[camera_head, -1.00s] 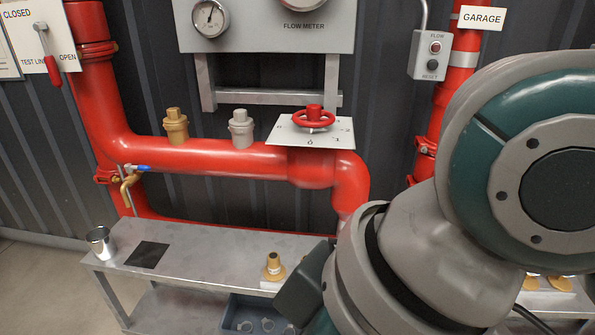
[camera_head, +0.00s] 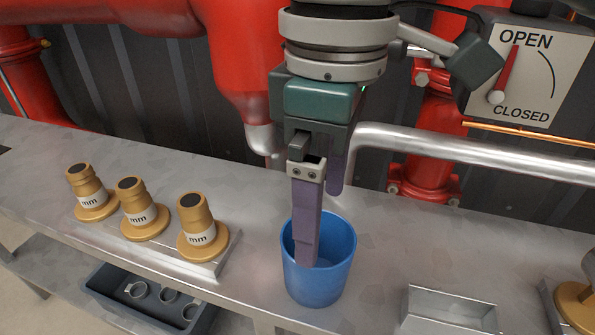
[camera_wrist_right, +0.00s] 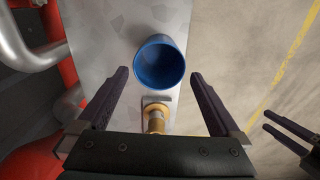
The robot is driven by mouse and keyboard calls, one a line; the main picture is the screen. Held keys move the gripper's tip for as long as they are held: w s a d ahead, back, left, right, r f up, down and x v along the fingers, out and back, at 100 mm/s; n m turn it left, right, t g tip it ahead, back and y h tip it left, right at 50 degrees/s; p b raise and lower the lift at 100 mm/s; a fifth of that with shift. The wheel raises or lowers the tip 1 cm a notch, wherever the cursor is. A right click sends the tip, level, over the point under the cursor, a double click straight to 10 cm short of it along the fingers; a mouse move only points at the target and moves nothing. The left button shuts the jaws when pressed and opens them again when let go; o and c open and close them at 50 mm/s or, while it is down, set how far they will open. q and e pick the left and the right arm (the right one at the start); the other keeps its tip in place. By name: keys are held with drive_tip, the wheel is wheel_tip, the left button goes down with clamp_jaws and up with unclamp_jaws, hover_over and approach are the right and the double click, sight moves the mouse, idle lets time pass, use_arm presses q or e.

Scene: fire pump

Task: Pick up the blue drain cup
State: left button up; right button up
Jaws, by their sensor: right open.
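The blue drain cup (camera_head: 322,288) stands upright and open at the top on the metal bench, near its front edge. In the right wrist view the cup (camera_wrist_right: 160,62) lies ahead, between the lines of the two fingers. My right gripper (camera_head: 321,227) is open and points down above the cup. One dark purple finger overlaps the cup's mouth in the head view; the other is farther back. In the right wrist view the gripper (camera_wrist_right: 160,76) holds nothing.
Several brass fittings (camera_head: 142,222) stand on a plate left of the cup. An open metal tray (camera_head: 450,306) is to the right. A silver pipe (camera_head: 470,151) and red pipes run behind. A grey bin (camera_head: 130,303) is below the bench.

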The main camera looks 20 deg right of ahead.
drive_tip(key=f+b, duration=0.1)
drive_tip(key=f, duration=0.1)
drive_tip(key=f+b, duration=0.1)
drive_tip(key=f, duration=0.1)
drive_tip(key=shift+a+f, duration=0.2)
drive_tip(key=shift+f, duration=0.45)
wheel_tip(320, 180, down, 5)
drive_tip(key=b, duration=0.3)
drive_tip(key=shift+d+b, duration=0.1)
drive_tip(key=shift+b, duration=0.2)
drive_tip(key=shift+w, duration=0.1)
drive_tip(key=shift+c, duration=0.4)
drive_tip(key=shift+c, duration=0.7)
drive_tip(key=c, duration=0.9)
